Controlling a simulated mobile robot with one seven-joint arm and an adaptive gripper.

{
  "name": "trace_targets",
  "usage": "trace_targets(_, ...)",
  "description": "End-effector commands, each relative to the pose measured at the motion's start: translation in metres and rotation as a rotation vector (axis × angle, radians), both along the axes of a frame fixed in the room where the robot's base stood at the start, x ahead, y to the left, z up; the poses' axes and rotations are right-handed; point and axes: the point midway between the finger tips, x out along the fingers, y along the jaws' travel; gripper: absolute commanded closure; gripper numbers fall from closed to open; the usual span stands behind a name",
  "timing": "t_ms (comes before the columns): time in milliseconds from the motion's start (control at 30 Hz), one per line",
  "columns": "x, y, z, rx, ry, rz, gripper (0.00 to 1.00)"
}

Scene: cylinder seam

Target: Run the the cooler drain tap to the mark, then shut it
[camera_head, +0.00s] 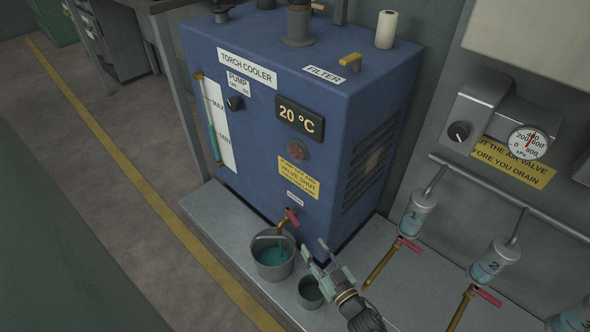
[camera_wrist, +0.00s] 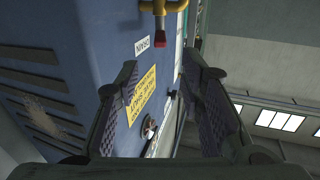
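The blue torch cooler (camera_head: 262,190) stands on a grey plinth. Its drain tap (camera_head: 291,218), brass with a red handle, is low on the front below the drain label. In the wrist view the red handle (camera_wrist: 160,35) hangs below the brass pipe at the top. A grey bucket (camera_head: 257,262) with teal liquid stands beneath the tap.
A small dark cup (camera_head: 310,292) stands on the plinth just below my gripper. Red-handled brass taps (camera_head: 410,244) under filter bowls and a pressure gauge (camera_head: 527,142) are on the right. The pump knob (camera_head: 235,103) and a 20 °C display (camera_head: 300,118) are on the cooler.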

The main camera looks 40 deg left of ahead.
Motion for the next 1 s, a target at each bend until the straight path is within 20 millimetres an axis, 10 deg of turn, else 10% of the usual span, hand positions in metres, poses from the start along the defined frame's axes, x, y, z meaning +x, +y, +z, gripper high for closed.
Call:
trace_targets(500,0.030,0.080,0.000,0.000,0.001,0.003,0.65)
trace_targets(1000,0.040,0.098,0.000,-0.001,0.000,0.000,0.65)
